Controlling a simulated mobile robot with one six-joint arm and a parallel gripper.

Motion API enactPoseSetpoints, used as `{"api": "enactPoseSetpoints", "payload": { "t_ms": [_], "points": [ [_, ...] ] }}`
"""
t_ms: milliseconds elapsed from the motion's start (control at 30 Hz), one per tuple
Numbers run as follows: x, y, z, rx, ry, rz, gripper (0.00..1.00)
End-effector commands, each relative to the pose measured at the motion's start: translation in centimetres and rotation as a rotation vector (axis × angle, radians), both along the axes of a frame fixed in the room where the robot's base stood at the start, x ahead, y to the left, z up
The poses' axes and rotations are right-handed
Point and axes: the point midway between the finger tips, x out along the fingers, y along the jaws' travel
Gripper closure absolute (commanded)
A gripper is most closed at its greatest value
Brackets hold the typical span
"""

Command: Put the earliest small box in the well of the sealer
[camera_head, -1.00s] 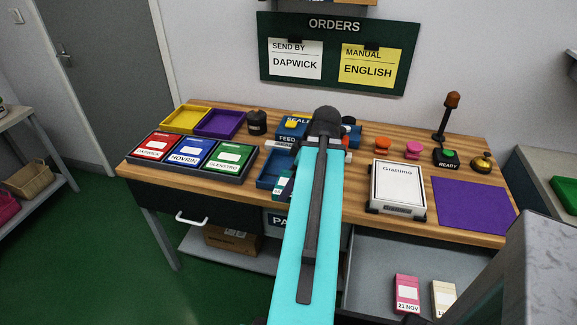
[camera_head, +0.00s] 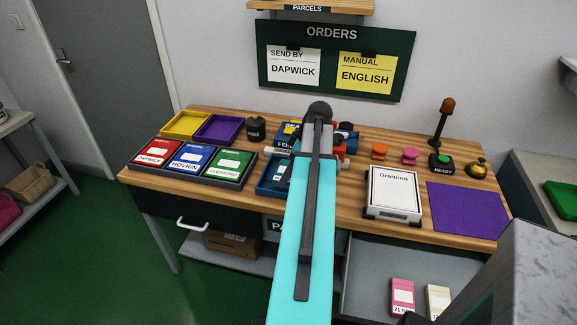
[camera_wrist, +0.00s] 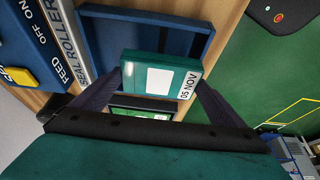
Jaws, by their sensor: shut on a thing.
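In the wrist view my gripper (camera_wrist: 161,82) is shut on a small teal box (camera_wrist: 165,76) with a white label and "05 NOV" on its side. A blue-walled open well (camera_wrist: 192,20) lies just beyond the box, next to the blue sealer (camera_wrist: 32,35), which is marked "SEAL ROLLER" and "FEED". Whether the box touches the well is unclear. In the head view the sealer (camera_head: 284,138) and well (camera_head: 263,187) are partly behind my arm, which hides most of my gripper. A pink box (camera_head: 402,296) marked "21 N..." and a cream box (camera_head: 438,300) lie in an open drawer.
Red, blue and green cards lie in a dark tray (camera_head: 186,173) left of the well. Yellow (camera_head: 184,124) and purple (camera_head: 218,128) trays stand behind. Right are a white "Graftimo" device (camera_head: 394,190), orange and pink knobs, and a purple mat (camera_head: 466,211). The open drawer (camera_head: 365,265) juts out in front.

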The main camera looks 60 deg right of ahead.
Motion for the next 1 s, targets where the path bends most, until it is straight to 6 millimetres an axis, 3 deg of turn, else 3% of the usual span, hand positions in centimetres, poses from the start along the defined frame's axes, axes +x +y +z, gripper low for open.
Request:
{"api": "enactPoseSetpoints", "payload": {
  "t_ms": [433, 1000],
  "points": [
    [2.4, -3.9, -0.3, 0.0, 0.0, 0.0, 0.35],
    [2.6, -4.1, -0.7, 0.001, 0.0, 0.0, 0.35]
  ]
}}
